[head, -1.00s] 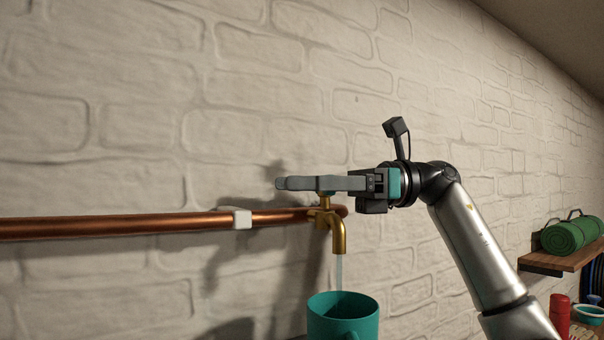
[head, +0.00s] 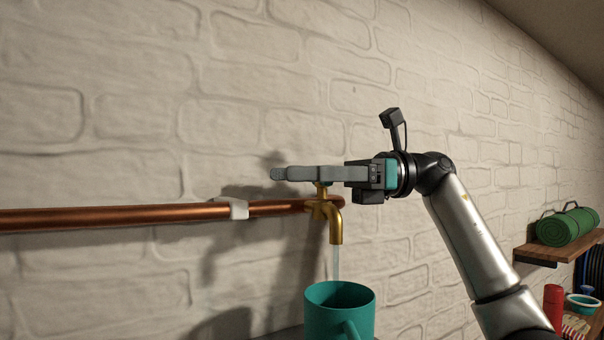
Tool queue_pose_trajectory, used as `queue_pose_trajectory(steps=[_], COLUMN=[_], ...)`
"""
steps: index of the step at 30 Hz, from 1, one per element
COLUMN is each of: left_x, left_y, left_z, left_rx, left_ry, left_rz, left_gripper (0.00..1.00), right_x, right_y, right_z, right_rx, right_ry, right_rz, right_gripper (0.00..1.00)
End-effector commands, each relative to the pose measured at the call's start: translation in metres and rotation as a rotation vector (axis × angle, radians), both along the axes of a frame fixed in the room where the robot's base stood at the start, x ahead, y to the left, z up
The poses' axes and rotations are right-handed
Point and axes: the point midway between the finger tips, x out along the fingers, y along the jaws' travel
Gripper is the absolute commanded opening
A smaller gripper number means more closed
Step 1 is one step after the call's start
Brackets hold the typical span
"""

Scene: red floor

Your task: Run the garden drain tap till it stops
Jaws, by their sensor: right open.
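The brass tap (head: 333,222) sticks out from the end of a copper pipe (head: 120,217) on the wall. A stream of water (head: 336,262) runs from its spout down into a teal mug (head: 340,310) below. My right gripper (head: 280,174) comes in from the right, level, just above the tap's stem. Its fingers lie over the top of the tap and largely hide the handle. The gripper is open; I cannot tell whether it touches the handle. My left gripper is not in view.
A white clip (head: 238,208) holds the pipe to the pale brick wall. At the right, a wooden shelf (head: 560,248) carries a rolled green mat (head: 567,227). Below it are a red bottle (head: 553,305) and a teal bowl (head: 583,304). The wall left of the tap is clear.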

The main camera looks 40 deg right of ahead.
Motion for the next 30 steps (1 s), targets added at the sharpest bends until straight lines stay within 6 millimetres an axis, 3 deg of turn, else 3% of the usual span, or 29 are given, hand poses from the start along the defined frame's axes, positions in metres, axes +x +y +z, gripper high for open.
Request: queue_pose_trajectory(steps=[5, 21, 30], left_x=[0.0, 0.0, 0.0], left_y=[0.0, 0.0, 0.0], left_z=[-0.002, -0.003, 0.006], left_rx=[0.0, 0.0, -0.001], left_ry=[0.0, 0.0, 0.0], left_rz=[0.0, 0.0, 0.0], left_gripper=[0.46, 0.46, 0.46], right_x=[-0.003, -0.04, -0.053], right_y=[-0.009, -0.104, -0.136], right_z=[0.0, 0.002, 0.002], right_rx=[0.0, 0.003, 0.001], right_ry=[0.0, 0.0, 0.0], right_rz=[-0.003, -0.004, -0.002], right_gripper=[0.97, 0.97, 0.97])
